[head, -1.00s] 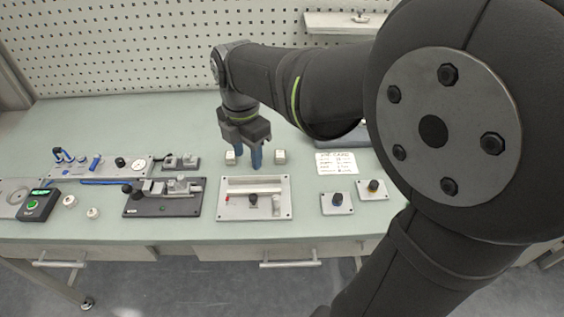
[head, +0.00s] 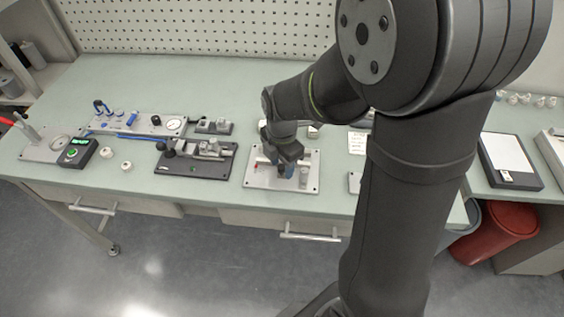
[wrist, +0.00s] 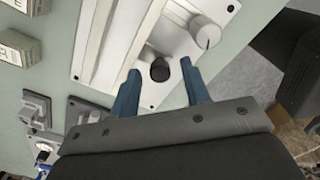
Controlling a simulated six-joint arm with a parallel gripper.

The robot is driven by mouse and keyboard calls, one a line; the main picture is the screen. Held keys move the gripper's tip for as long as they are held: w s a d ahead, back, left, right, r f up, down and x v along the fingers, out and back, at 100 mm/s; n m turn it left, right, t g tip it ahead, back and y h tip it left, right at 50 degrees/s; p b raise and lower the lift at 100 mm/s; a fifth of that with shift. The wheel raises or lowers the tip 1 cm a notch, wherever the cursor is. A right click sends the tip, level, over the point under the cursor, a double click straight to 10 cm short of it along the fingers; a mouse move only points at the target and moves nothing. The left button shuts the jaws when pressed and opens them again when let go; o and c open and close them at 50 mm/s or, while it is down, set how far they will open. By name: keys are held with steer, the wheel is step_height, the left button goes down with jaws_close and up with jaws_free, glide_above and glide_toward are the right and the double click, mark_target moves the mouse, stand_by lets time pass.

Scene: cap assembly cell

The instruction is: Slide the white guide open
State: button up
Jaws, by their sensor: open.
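The pale grey guide plate (head: 262,183) lies flat on the bench, partly hidden by my arm in the head view. The wrist view shows its long white rail (wrist: 96,42), a black knob (wrist: 160,71) beside the rail and a light round post (wrist: 204,32) near one end. My gripper (wrist: 160,69) is open and points down over the plate, its two blue fingers on either side of the black knob. I cannot tell whether the fingers touch the knob. In the head view my gripper (head: 295,172) hides the knob.
A dark fixture (head: 195,163) with grey blocks stands left of the plate. Further left are a grey panel with a gauge (head: 135,122), a black box with a green button (head: 76,153) and two white round pieces. Open bench lies behind these.

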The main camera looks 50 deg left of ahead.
steer(key=shift+c, duration=0.2)
jaws_close()
steer(key=shift+s+d, duration=0.5)
steer(key=shift+o, duration=0.2)
jaws_free()
steer(key=shift+r, duration=0.1)
step_height(320, 180, up, 17)
steer(key=shift+r, duration=0.15)
